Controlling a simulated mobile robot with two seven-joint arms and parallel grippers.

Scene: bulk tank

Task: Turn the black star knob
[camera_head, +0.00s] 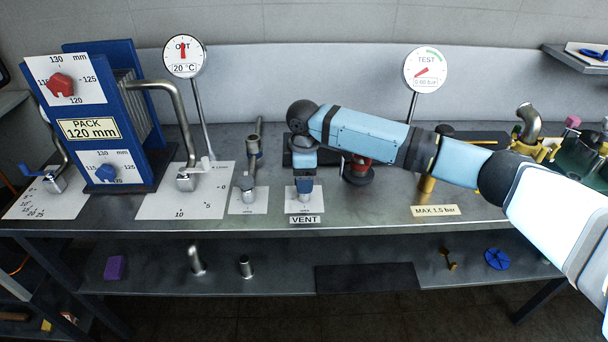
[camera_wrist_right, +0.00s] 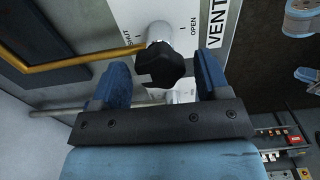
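The black star knob (camera_wrist_right: 163,66) shows in the right wrist view, on a pale stem in front of a white plate marked VENT, SHUT and OPEN. My right gripper (camera_wrist_right: 161,72) is open, with one blue finger on each side of the knob. Gaps show between the knob and both fingers, so it is not gripped. In the head view my right gripper (camera_head: 305,186) points down over the VENT plate (camera_head: 312,205) and hides the knob. My left gripper is not in view.
A blue plate pack (camera_head: 142,130) with pipes stands at the left. A valve plate (camera_head: 248,206) lies just left of the VENT plate. A red and black fitting (camera_head: 359,172) stands close right of my gripper. The pressure gauge (camera_head: 425,70) stands behind my arm. The bench front is clear.

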